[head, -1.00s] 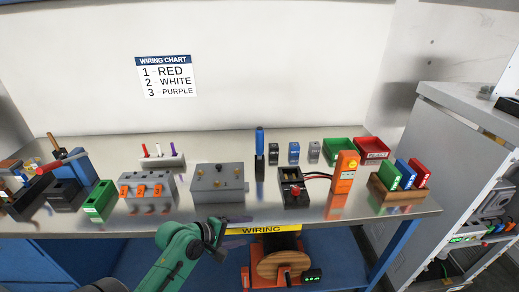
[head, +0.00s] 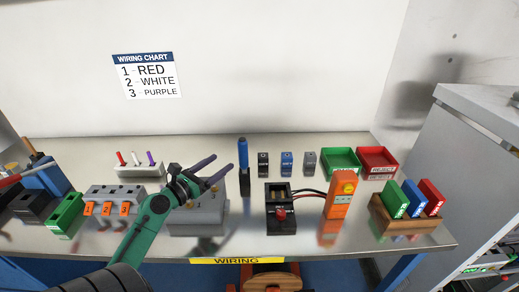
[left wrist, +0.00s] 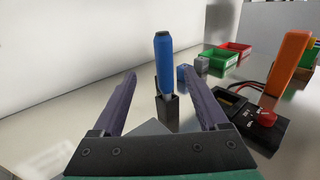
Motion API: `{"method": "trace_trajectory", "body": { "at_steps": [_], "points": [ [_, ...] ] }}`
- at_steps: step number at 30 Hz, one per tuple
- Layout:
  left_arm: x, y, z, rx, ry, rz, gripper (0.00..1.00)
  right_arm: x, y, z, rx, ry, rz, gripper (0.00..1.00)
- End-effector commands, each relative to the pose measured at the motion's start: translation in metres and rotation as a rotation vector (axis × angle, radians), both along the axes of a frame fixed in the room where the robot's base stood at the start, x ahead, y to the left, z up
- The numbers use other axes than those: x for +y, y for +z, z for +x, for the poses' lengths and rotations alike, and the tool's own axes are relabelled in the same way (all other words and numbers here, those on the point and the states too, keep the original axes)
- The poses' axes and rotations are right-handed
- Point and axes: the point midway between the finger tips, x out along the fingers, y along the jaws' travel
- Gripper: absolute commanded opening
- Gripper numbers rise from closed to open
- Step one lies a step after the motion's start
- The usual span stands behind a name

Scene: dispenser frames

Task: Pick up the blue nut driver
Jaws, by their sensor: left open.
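The blue nut driver (head: 243,153) stands upright in a small black holder (head: 244,182) near the middle of the table. In the left wrist view the blue nut driver (left wrist: 163,62) shows ahead, between and beyond the two fingers, with the holder (left wrist: 168,112) under it. My left gripper (head: 222,170) is open and empty, just left of the nut driver and apart from it, above the grey terminal box. The left gripper (left wrist: 165,100) also shows its spread purple fingers in the left wrist view. My right gripper is not in view.
The grey box (head: 198,218) is partly hidden under my left arm. Right of the nut driver are small black, blue and grey blocks, a black device with a red knob (head: 281,212), an orange meter (head: 342,194), and green (head: 341,160) and red bins (head: 378,161).

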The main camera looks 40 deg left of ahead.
Motion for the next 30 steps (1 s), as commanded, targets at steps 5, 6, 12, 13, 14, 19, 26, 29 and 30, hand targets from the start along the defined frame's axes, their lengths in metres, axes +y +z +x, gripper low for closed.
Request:
{"method": "trace_trajectory", "body": {
  "at_steps": [5,6,12,13,14,19,26,29,30],
  "points": [
    [-0.001,0.005,0.022,-0.001,-0.002,0.003,0.77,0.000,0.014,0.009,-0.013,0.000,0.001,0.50],
    [-0.001,0.006,0.033,-0.002,-0.002,0.003,0.77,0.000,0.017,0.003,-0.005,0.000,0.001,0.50],
    [-0.003,0.002,0.082,0.000,-0.001,0.004,0.77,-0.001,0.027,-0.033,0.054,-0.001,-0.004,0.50],
    [-0.003,0.002,0.086,0.000,-0.001,0.003,0.77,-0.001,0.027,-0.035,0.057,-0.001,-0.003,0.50],
    [-0.003,0.001,0.090,0.000,-0.001,0.003,0.77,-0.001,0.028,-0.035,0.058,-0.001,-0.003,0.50],
    [-0.008,0.004,0.115,0.000,-0.001,0.005,0.77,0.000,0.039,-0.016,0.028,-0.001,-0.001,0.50],
    [-0.010,-0.001,0.146,0.002,0.000,0.005,0.77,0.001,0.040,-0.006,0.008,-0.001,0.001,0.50],
    [-0.010,-0.001,0.146,0.002,-0.001,0.005,0.77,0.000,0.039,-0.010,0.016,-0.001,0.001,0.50],
    [-0.010,-0.001,0.146,0.003,-0.001,0.005,0.77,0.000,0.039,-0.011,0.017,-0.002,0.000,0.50]
  ]
}}
